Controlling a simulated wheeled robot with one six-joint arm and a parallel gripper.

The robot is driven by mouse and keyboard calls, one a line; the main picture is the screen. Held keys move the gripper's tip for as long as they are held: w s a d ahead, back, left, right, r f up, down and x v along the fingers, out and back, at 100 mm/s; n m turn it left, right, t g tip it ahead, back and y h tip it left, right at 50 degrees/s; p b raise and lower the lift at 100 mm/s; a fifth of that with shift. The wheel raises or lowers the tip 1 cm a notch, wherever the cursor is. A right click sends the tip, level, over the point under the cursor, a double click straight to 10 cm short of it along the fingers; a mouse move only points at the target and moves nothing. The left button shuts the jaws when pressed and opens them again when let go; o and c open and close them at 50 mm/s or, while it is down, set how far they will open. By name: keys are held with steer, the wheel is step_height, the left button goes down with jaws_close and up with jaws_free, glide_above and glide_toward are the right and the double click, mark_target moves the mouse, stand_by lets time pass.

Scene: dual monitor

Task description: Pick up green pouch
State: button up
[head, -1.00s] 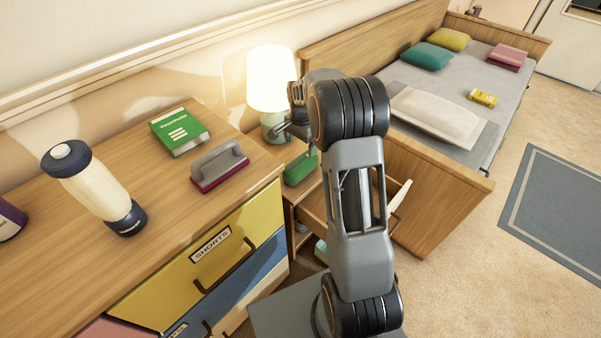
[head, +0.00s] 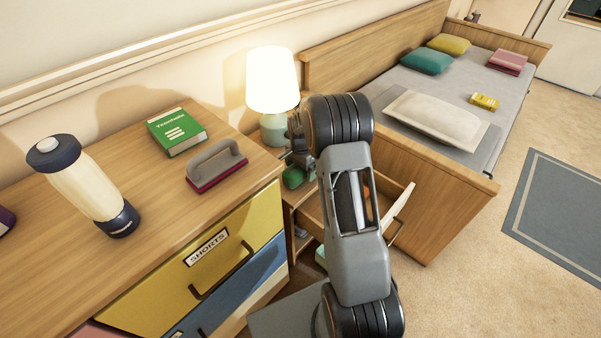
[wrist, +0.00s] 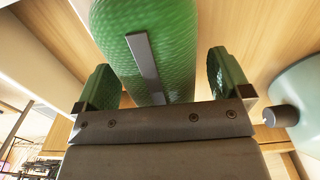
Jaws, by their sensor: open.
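The green pouch (head: 292,177) lies on the nightstand under the lamp, partly hidden by my gripper and arm in the head view. In the wrist view the textured green pouch (wrist: 175,35), with a grey strip on it, shows large between my two fingers. My gripper (wrist: 160,72) is open, with a green-padded finger at each side of the pouch. I cannot tell whether either finger touches it. In the head view my gripper (head: 290,157) is at the pouch, mostly behind my arm.
A lit lamp (head: 272,82) stands close behind my gripper. The nightstand drawer (head: 398,212) is pulled open. A dresser (head: 130,262) at left holds a green book (head: 177,131), a brush (head: 217,165) and a blender bottle (head: 85,188). A bed (head: 400,80) stands at right.

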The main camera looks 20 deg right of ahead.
steer(key=shift+f, duration=0.4)
steer(key=c, duration=1.1)
steer(key=shift+r, duration=0.1)
